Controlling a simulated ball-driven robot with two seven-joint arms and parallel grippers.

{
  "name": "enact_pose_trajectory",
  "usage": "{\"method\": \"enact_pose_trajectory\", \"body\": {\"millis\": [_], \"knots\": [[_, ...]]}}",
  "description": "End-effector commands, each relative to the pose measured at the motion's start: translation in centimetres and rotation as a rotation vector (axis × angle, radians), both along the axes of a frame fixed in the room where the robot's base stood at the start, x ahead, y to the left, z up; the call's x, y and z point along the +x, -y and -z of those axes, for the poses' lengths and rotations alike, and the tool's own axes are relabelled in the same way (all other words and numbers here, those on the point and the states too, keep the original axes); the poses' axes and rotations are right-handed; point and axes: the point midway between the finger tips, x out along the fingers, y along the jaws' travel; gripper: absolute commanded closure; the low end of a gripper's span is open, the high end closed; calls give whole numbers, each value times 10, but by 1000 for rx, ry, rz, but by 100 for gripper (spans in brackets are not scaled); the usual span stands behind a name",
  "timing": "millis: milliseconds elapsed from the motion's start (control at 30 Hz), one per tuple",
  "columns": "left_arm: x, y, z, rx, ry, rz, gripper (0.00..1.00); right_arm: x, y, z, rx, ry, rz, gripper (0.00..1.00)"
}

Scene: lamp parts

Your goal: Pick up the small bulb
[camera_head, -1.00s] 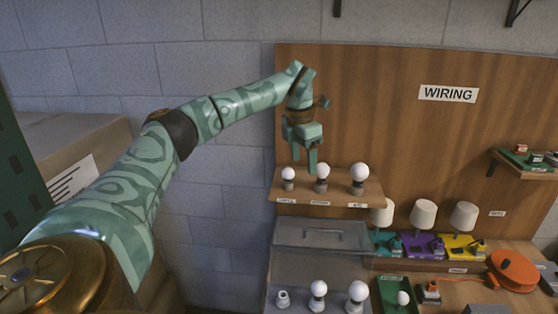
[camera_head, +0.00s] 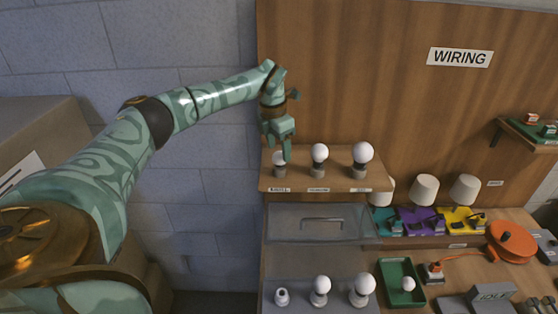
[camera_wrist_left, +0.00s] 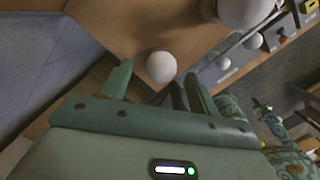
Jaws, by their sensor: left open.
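The small bulb (camera_head: 279,158) is the leftmost and smallest of 3 white bulbs on the wooden wall shelf. It stands upright in a grey base, partly hidden by my left gripper (camera_head: 281,149). My left gripper is open and reaches down from above at the bulb.
The medium bulb (camera_head: 319,153) and large bulb (camera_head: 363,153) stand to the right on the same shelf (camera_head: 340,184). The wooden backboard (camera_head: 360,80) rises behind. Below are a clear-lidded case (camera_head: 320,222), more bulbs, a green tray (camera_head: 389,296) and several lamps.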

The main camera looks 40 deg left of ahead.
Motion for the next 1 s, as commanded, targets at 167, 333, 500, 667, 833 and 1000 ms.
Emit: {"method": "enact_pose_trajectory", "body": {"millis": [167,333,500,667,833,1000], "knots": [[1,0,14,0,-2,-2,38,3,-4,-2,5,4,0,100],[2,1,41,-1,-3,-1,38,4,-9,-8,12,7,0,100],[5,2,60,0,0,-1,38,4,-11,-8,14,7,-1,100],[5,2,62,1,1,-1,38,5,-10,-8,14,8,-1,100],[5,2,61,1,1,-1,66,5,-9,-8,12,9,-1,100],[5,2,61,1,0,-1,81,5,-7,-8,9,9,-1,100]]}}
